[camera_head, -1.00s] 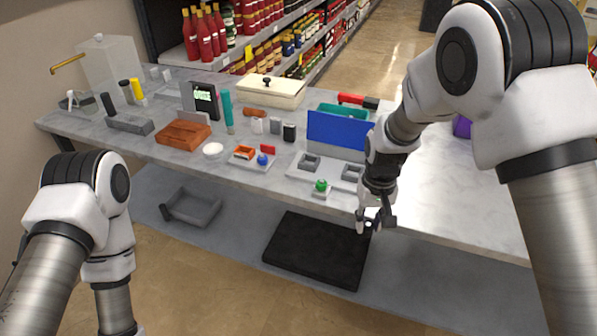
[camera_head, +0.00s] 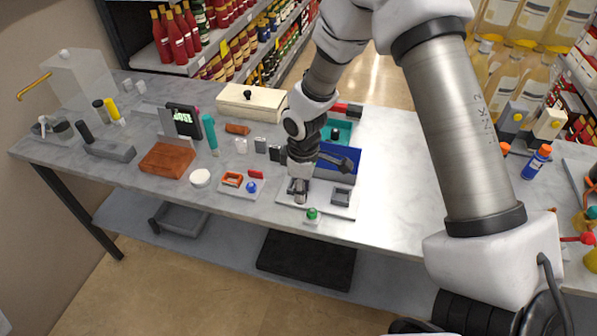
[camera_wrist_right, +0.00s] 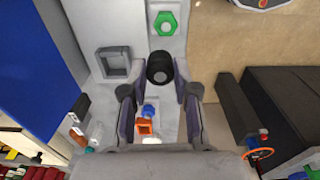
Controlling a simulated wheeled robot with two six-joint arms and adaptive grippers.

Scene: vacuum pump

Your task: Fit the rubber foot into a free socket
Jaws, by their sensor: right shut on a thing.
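My right gripper (camera_head: 298,192) is over the left part of the pale plate (camera_head: 329,210), in front of the blue panel. In the right wrist view my right gripper (camera_wrist_right: 158,92) is shut on the black rubber foot (camera_wrist_right: 160,69), a short round piece with a grey end. A free square grey socket (camera_head: 341,196) is to the right of the gripper, and it also shows in the wrist view (camera_wrist_right: 113,64). The left socket is hidden by the gripper, so I cannot tell whether the foot touches it. My left gripper is out of view.
A green knob (camera_head: 312,214) sits at the plate's front edge. The blue panel (camera_head: 343,158) stands behind the plate. A small tray with a blue knob (camera_head: 251,187) is to the left. The table (camera_head: 398,200) is clear to the right of the plate.

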